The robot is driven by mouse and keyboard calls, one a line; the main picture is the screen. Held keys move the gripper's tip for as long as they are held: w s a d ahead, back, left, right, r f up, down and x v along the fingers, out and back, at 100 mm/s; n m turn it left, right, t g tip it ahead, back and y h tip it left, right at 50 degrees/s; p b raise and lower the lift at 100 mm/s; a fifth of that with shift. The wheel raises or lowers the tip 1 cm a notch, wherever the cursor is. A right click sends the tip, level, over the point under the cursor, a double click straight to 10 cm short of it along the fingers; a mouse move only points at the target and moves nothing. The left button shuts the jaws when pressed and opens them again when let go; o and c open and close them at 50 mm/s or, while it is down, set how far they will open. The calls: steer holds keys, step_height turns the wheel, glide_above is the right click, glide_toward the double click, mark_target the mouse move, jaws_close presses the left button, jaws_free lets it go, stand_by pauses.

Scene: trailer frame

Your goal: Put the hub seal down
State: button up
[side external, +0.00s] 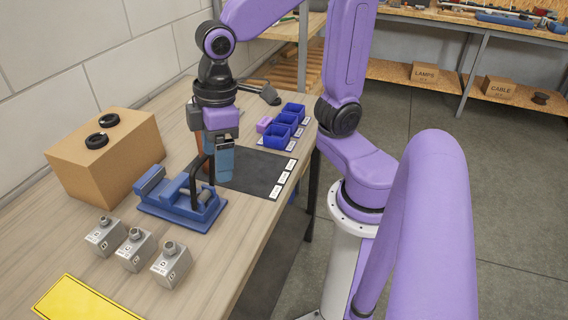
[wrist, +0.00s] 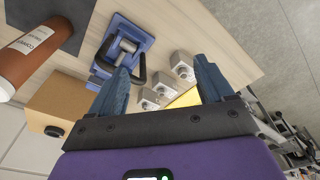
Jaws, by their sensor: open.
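Two black ring-shaped seals lie on top of the cardboard box (side external: 132,155) at the left in the side view, a rear one (side external: 109,120) and a front one (side external: 97,141). I cannot tell which is the hub seal. In the wrist view one black ring (wrist: 54,131) shows on the box (wrist: 60,106). My gripper (side external: 220,165) hangs above the bench, to the right of the box and near the blue vise-like fixture (side external: 180,207). Its blue fingers are spread in the wrist view (wrist: 162,75), with nothing seen held between them.
Several grey metal blocks (side external: 135,250) and a yellow plate (side external: 85,302) lie at the front of the bench. A dark mat (side external: 250,175) and blue bins (side external: 283,125) are behind. A brown labelled cylinder (wrist: 28,52) stands near the mat.

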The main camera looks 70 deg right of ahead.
steer(key=s+d+f+n, duration=0.1)
steer(key=s+d+f, duration=0.1)
steer(key=s, duration=0.3)
steer(key=s+d+f+n, duration=0.1)
steer(key=s+d+n, duration=0.1)
steer(key=s, duration=0.4)
steer(key=shift+d+f+g+h, duration=0.3)
steer(key=shift+d+f+g, duration=0.1)
steer(key=shift+d, duration=0.25)
